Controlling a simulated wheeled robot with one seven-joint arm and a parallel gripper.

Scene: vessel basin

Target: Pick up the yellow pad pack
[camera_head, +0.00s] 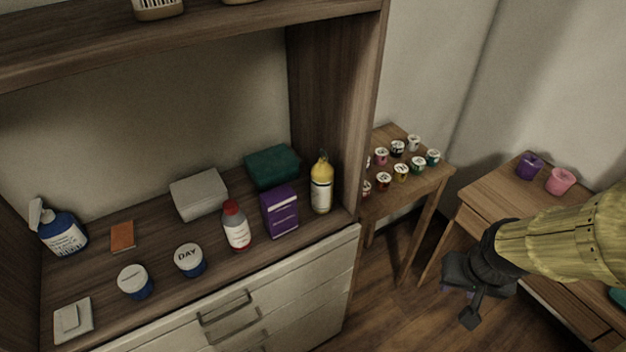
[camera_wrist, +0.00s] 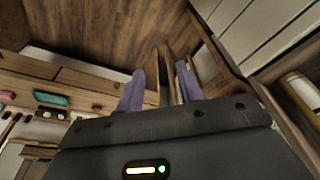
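I cannot make out a clearly yellow pad pack in either view. A small flat orange-brown pack (camera_head: 122,236) lies on the cabinet counter at the left in the head view, behind two blue jars with white lids. My gripper (camera_head: 472,312) hangs over the floor at the right, well away from the counter. In the wrist view, its two fingers (camera_wrist: 160,88) stand apart with nothing between them.
The counter (camera_head: 95,245) also holds a blue spray bottle (camera_head: 61,230), grey box (camera_head: 199,194), teal box (camera_head: 272,167), red-capped bottle (camera_head: 236,227), purple box (camera_head: 280,212) and yellow bottle (camera_head: 322,186). A shelf (camera_head: 190,33) overhangs it. Small cups stand on a side table (camera_head: 433,177).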

